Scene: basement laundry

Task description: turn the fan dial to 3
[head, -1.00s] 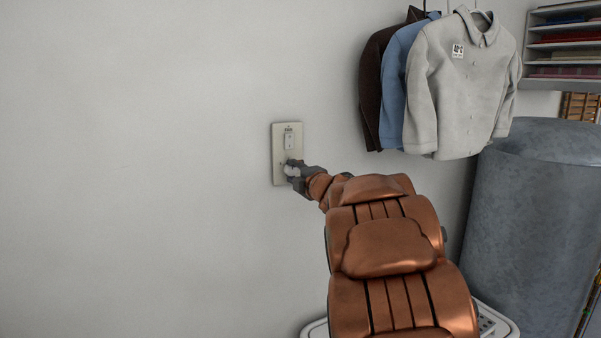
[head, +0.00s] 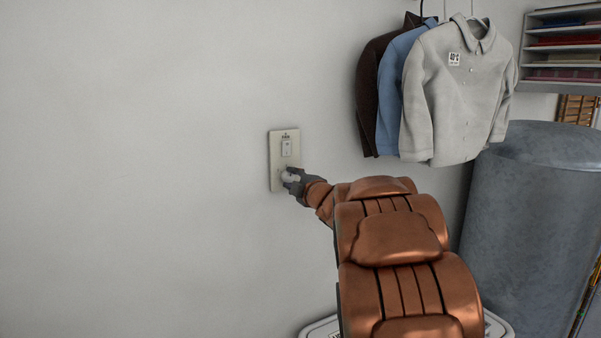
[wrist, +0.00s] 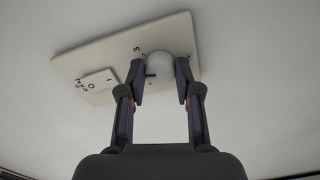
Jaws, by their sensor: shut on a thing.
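The fan dial (wrist: 160,64) is a white round knob on a cream wall plate (head: 284,140). My gripper (wrist: 160,80) is shut on the dial, with one finger on each side of it in the wrist view. In the head view the dial (head: 289,176) is partly covered by my gripper (head: 294,181). A "3" shows on the plate beside the dial in the wrist view. The dial's pointer and exact setting cannot be made out.
Brown, blue and grey shirts (head: 455,95) hang to the right of the plate. A large grey tank (head: 530,230) stands at the right, below a shelf (head: 535,60) of folded cloth. A white appliance (head: 321,328) is under my arm. The wall at the left is bare.

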